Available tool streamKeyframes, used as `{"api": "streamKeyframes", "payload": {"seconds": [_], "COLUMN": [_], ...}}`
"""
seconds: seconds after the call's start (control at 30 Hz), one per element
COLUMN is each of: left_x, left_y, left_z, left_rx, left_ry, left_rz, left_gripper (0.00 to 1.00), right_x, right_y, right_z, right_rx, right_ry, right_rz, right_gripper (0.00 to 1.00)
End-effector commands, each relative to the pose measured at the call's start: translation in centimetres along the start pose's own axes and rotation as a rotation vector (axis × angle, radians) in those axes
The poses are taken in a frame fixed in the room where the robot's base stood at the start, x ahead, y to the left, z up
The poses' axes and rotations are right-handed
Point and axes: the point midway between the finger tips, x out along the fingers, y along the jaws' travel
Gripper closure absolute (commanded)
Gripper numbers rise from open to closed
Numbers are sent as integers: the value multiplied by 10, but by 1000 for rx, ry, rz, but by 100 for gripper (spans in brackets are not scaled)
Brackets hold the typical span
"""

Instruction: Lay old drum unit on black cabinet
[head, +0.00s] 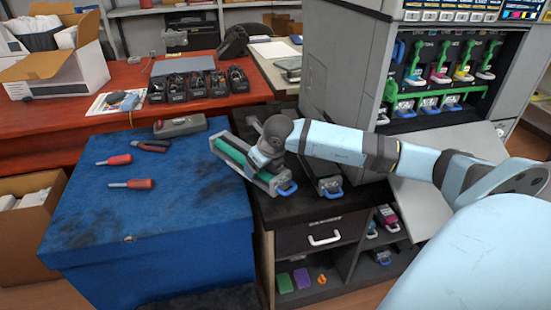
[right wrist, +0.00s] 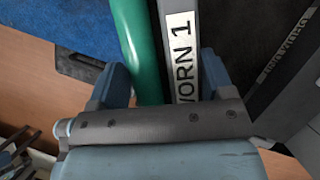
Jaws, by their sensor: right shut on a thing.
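The old drum unit (head: 232,160) is a long grey frame with a green roller and a blue handle. In the right wrist view its green drum (right wrist: 143,45) lies beside a label reading "WORN 1". My right gripper (head: 268,158) is shut on it from above; its fingers (right wrist: 163,85) straddle the frame. The unit is over the left part of the black cabinet (head: 290,240), by the gap to the blue-covered table. I cannot tell whether it touches the cabinet top. My left gripper is out of view.
A second unit with a blue handle (head: 330,186) lies on the cabinet to the right. The open printer (head: 345,65) stands behind. The blue table (head: 85,225) holds screwdrivers (head: 130,184), pliers (head: 150,146) and a grey case (head: 180,126). The cabinet top's front strip looks bare.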

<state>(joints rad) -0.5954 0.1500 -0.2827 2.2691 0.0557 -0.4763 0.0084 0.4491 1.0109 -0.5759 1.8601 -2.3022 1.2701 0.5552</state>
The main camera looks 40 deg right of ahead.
Motion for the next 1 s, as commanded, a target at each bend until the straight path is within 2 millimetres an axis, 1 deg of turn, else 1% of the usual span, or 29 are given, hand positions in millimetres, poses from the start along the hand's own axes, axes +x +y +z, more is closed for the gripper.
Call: {"api": "streamKeyframes", "payload": {"seconds": [0.03, 0.1, 0.2, 0.3, 0.47, 0.57, 0.67, 0.7, 0.8, 0.9, 1.0], "left_x": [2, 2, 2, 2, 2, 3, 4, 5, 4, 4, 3], "left_y": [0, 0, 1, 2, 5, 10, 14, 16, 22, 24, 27], "left_z": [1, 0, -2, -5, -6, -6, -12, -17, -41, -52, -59], "left_rx": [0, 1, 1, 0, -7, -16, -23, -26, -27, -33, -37], "left_ry": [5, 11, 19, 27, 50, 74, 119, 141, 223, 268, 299], "left_rz": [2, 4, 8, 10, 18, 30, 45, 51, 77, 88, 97], "left_gripper": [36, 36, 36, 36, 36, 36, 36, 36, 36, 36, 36], "right_x": [-2, -5, -10, -13, -7, 2, 11, 15, 24, 31, 35], "right_y": [-11, -25, -40, -48, -52, -51, -51, -51, -51, -51, -51], "right_z": [0, -1, -1, -2, -5, -9, -14, -16, -20, -23, -25], "right_rx": [84, 201, 327, 399, 429, 428, 427, 427, 426, 426, 426], "right_ry": [-1, 2, 6, 9, 10, 11, 12, 12, 13, 12, 11], "right_rz": [-42, -97, -156, -188, -202, -201, -200, -200, -200, -200, -199], "right_gripper": [85, 85, 85, 85, 85, 85, 85, 85, 85, 85, 85]}}
